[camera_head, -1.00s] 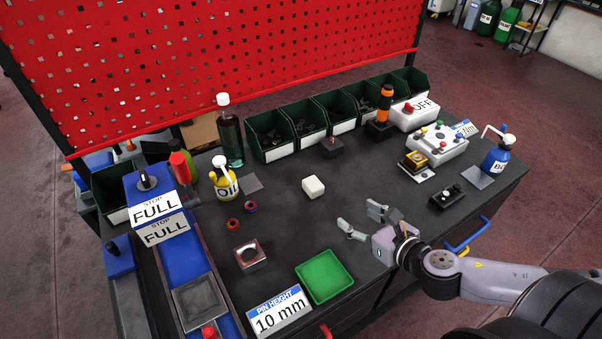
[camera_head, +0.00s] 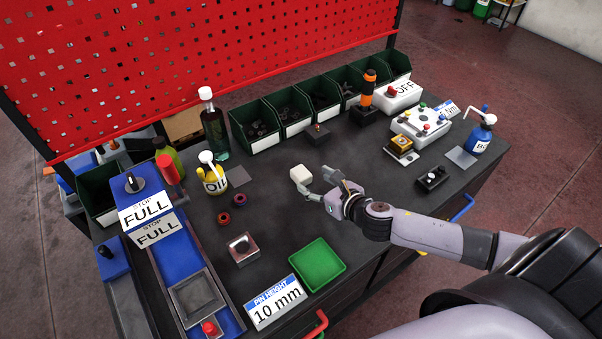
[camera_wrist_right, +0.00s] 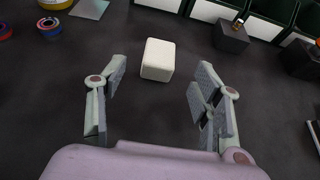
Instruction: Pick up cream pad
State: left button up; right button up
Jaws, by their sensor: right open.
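The cream pad (camera_head: 300,174) is a small off-white block with rounded edges, lying on the dark table near its middle. My right gripper (camera_head: 318,187) is open just to the right and near side of it. In the right wrist view the pad (camera_wrist_right: 158,59) lies ahead, at the tips of the two spread fingers (camera_wrist_right: 160,80), nearer the left finger, and nothing is held. My left gripper is not in view.
A green tray (camera_head: 317,266) and a metal block with a round recess (camera_head: 243,250) lie nearer the front. A black block (camera_head: 318,135) and green bins (camera_head: 255,128) are behind. The table around the pad is clear.

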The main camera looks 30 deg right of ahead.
aim_at(302, 173)
jog(key=shift+w+a+f, duration=0.1)
jog(key=shift+w+f, duration=0.2)
jog(key=shift+w, duration=0.35)
jog(key=shift+w+f+p, duration=0.1)
jog(key=shift+w+p, duration=0.2)
jog(key=shift+w, duration=0.2)
jog(key=p+x, duration=0.1)
jog(key=x, duration=0.2)
jog(key=shift+w, duration=0.1)
jog(key=shift+w+a+f, duration=0.1)
jog(key=shift+w+f, duration=0.25)
jog(key=shift+w, duration=0.15)
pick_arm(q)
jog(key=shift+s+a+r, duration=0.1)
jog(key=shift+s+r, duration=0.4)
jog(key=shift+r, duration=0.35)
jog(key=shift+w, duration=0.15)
pick_arm(e)
jog(key=c, duration=1.1)
jog(key=shift+r, duration=0.15)
jog(key=shift+c, duration=0.3)
